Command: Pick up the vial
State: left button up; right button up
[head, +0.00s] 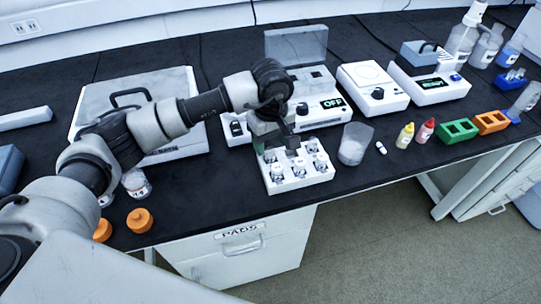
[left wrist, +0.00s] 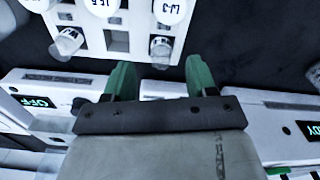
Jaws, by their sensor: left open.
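Several small clear vials stand in a white rack (head: 303,183) at the front edge of the black bench. One vial (head: 313,146) is at the rack's back right. My left gripper (head: 284,150) is over the back of the rack, pointing down, and hides part of it. In the left wrist view the gripper (left wrist: 158,64) has its green-tipped fingers apart, with nothing held between them. A capped vial (left wrist: 160,48) shows just past the fingertips, between them in the picture; I cannot tell the height gap. Another vial (left wrist: 69,41) is further left. My right gripper is not in view.
Behind the rack is a device reading OFF (head: 333,103). A clear beaker (head: 354,144) stands close to the rack's right, then a small white piece (head: 381,148), a yellow bottle (head: 405,136) and a red bottle (head: 425,131). Orange caps (head: 140,220) lie at the left front.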

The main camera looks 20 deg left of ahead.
aim_at(270, 149)
pick_arm(q)
jog(key=shift+a+f, duration=0.1)
jog(key=shift+f, duration=1.7)
jog(key=c, duration=1)
jog(key=shift+r, duration=0.15)
